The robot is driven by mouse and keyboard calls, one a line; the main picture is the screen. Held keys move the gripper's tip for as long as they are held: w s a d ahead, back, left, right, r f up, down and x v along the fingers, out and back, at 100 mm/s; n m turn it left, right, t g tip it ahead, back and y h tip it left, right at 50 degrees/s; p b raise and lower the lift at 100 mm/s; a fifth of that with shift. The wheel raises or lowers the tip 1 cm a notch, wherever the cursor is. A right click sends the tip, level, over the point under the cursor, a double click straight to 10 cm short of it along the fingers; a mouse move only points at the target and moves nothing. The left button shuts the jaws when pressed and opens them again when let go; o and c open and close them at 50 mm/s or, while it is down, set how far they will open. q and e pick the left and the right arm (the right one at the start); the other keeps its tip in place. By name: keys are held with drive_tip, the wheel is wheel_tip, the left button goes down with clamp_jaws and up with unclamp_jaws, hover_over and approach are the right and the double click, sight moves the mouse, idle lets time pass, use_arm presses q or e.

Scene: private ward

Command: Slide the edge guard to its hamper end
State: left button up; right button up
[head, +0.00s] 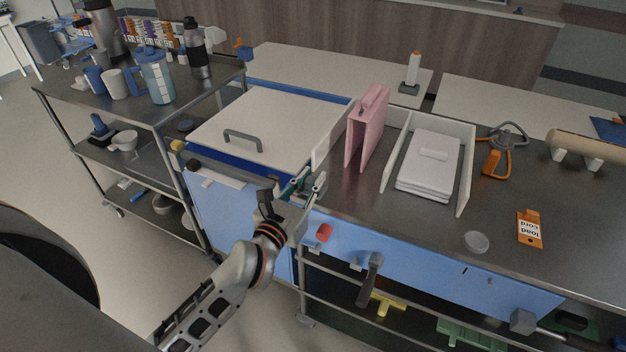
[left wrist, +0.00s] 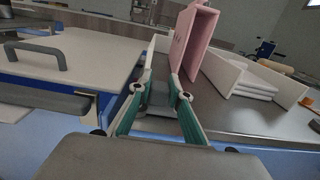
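My left gripper (head: 305,183) is at the near-left corner of the metal worktop, beside the hamper. In the left wrist view its green-lined fingers (left wrist: 160,90) are spread. A small grey block (left wrist: 158,97) stands between them, with visible gaps on both sides. This block may be the edge guard; I cannot tell for sure. In the head view the fingers largely hide it. The hamper (head: 225,205) is blue with a white lid (head: 270,115) and a grey handle, left of the worktop. My right gripper is not in view.
A white upright panel (head: 328,142) and a pink folded stand (head: 367,128) are just beyond the gripper. A white rack (head: 466,180) holds folded linen. A red knob (head: 324,232) and a grey handle (head: 371,280) project from the blue front. The worktop's front middle is mostly clear.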

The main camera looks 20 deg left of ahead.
use_arm(q)
drive_tip(key=o, duration=0.4)
drive_tip(key=shift+a, duration=0.25)
drive_tip(key=shift+d, duration=0.1)
drive_tip(key=shift+s, duration=0.3)
drive_tip(key=s, duration=1.1)
drive_tip(key=shift+s+a, duration=0.2)
drive_tip(key=shift+a, duration=0.05)
